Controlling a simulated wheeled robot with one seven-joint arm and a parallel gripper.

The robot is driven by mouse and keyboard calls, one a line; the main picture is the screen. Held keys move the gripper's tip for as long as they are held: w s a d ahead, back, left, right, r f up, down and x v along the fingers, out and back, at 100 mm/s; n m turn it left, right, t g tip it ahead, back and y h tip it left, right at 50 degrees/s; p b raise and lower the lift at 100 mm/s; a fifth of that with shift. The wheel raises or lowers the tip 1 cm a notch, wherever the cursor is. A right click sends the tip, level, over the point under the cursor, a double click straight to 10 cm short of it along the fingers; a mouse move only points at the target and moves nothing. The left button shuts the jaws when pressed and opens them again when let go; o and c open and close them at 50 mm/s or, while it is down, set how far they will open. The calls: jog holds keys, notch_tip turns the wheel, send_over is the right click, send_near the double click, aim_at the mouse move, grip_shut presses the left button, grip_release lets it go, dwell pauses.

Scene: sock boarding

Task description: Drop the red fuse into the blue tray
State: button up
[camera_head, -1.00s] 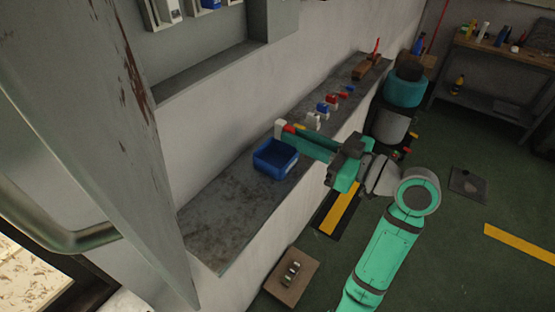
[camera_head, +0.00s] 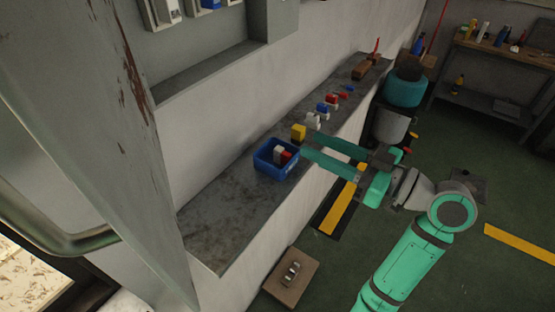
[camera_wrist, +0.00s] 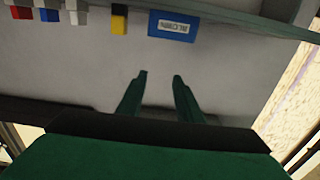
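The blue tray (camera_head: 274,171) sits on the grey ledge along the wall. The red fuse (camera_head: 286,156), a red and white block, stands inside it, partly hidden by the tray walls. In the wrist view the tray (camera_wrist: 155,28) shows its labelled side at the top, and its inside is hidden. My gripper (camera_head: 305,145) is open and empty just right of the tray in the head view. Its two fingers (camera_wrist: 160,75) are apart with nothing between them in the wrist view, pointing towards the ledge.
A yellow and black block (camera_head: 298,132) stands close behind the tray; it also shows in the wrist view (camera_wrist: 119,24). Farther along the ledge (camera_head: 215,220) are white (camera_head: 313,121), blue and red blocks. The near part of the ledge is clear.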

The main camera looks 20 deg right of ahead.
jog(key=v, duration=0.4)
jog(key=shift+s+d, duration=0.3)
jog(key=shift+s, duration=0.1)
jog(key=shift+d, duration=0.15)
